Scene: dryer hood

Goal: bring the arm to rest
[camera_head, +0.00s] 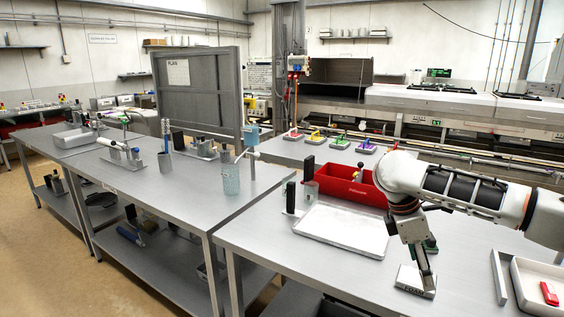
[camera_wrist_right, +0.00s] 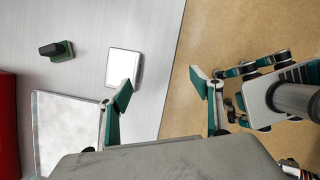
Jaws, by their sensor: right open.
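My right arm (camera_head: 455,190) reaches in from the right over the front table. A flat pale rectangle (camera_wrist_right: 124,66) lies on the table beyond the left finger.
A white tray (camera_head: 340,232) and a red bin (camera_head: 345,184) stand left of the arm. A dark-handled green item (camera_wrist_right: 57,50) lies nearby. A tray with a red object (camera_head: 549,293) is at the right edge. Bare tabletop (camera_head: 330,285) lies in front.

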